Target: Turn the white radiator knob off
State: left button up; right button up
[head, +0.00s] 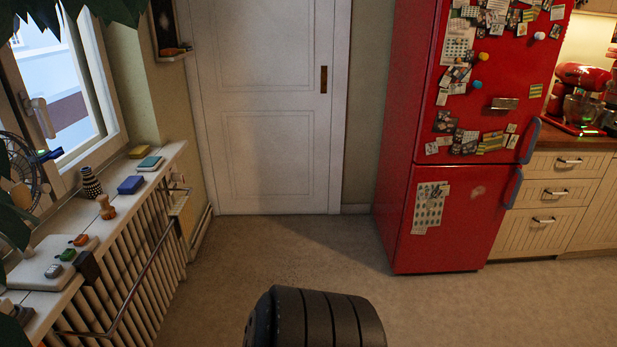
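The white radiator (131,262) stands along the left wall under the window sill. It has upright ribs, and a metal rail runs along its front. A small pale piece (181,213) is at its far end, near the door corner. I cannot tell whether this is the white knob; no knob can be clearly made out. Neither of my grippers is in view. A dark, ribbed rounded part at the bottom centre appears to be mine.
The window sill (113,200) holds several small items, including a blue box (131,185) and a patterned bottle (91,183). A white door (265,110) is ahead, and a red fridge (440,185) is right of it. The floor (285,255) between radiator and fridge is clear.

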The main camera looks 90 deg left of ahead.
aim_at(175, 176)
jog(key=u, duration=4.15)
jog(key=i+l, duration=0.2)
jog(key=l, duration=0.2)
jog(key=i+l, duration=0.25)
jog(key=l, duration=0.15)
jog(key=i+l, duration=0.2)
jog(key=l, duration=0.15)
jog(key=i+l, duration=0.25)
jog(key=l, duration=0.15)
jog(key=i+l, duration=0.2)
jog(key=l, duration=0.2)
jog(key=i+l, duration=0.25)
jog(key=l, duration=0.15)
